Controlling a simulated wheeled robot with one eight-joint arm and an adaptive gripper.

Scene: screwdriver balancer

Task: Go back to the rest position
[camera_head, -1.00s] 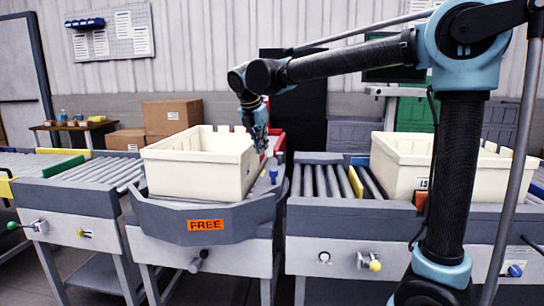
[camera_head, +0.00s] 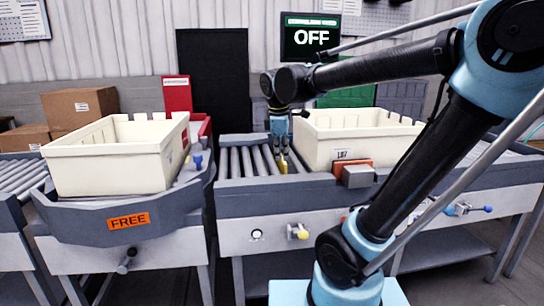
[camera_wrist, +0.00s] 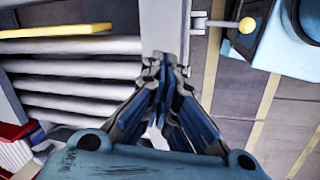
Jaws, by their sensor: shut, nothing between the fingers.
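My gripper (camera_head: 281,158) hangs pointing down over the roller conveyor (camera_head: 232,163), between two cream crates. It is shut and holds nothing. In the wrist view the closed fingers (camera_wrist: 165,75) point toward the conveyor's grey edge, with the rollers (camera_wrist: 70,82) to the left. Whether the fingertips touch anything below cannot be told.
A cream crate (camera_head: 110,165) sits on the left station, marked with an orange FREE sign (camera_head: 129,221). Another cream crate (camera_head: 352,150) stands right of my gripper. A yellow-knobbed handle (camera_head: 298,231) sticks out in front.

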